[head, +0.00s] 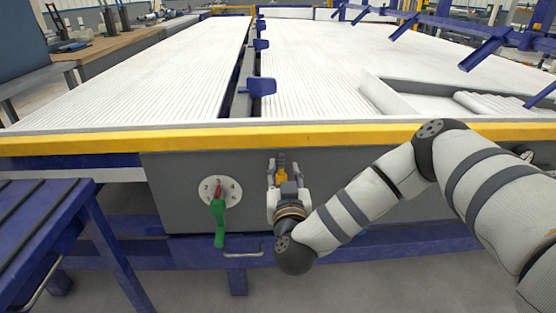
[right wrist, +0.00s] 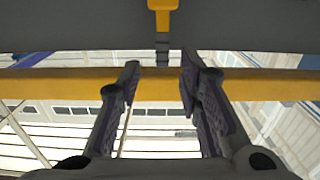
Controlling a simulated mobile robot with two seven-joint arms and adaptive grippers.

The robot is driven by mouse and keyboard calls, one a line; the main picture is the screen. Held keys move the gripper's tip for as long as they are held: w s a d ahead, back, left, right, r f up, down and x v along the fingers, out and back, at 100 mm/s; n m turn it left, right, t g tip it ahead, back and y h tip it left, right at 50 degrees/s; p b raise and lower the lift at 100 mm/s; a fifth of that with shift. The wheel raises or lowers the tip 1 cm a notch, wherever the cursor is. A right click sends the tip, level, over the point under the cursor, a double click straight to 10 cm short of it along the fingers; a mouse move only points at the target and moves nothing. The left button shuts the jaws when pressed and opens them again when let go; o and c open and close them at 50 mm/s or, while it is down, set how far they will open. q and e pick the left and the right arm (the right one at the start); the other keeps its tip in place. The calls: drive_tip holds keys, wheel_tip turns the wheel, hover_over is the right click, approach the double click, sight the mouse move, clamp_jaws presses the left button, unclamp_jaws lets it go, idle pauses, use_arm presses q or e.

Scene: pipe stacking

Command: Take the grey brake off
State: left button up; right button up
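A small lever with a yellow body (head: 281,175) and a dark grey stem is on the grey front panel (head: 340,165). It looks like the brake, but I cannot tell for sure. In the right wrist view the yellow part (right wrist: 162,18) is at the top centre, with its grey stem (right wrist: 162,52) pointing down toward the gap between the fingertips. My right gripper (head: 283,165) is at the panel in front of the lever. Its fingers (right wrist: 159,75) are spread apart, one on each side of the stem, with no contact visible. My left gripper is out of view.
A round white dial (head: 230,188) with a green handle (head: 218,220) is left of the gripper. A yellow rail (head: 200,138) runs above the panel along the white ribbed table (head: 130,95). A metal handle (head: 243,254) sits below. A blue stand (head: 40,225) is at lower left.

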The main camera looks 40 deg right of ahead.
sight(282, 159)
drive_tip(key=x, duration=0.6)
drive_tip(key=shift+w+b, duration=0.15)
drive_tip(key=shift+b, duration=0.2)
drive_tip(key=shift+a, duration=0.1)
clamp_jaws()
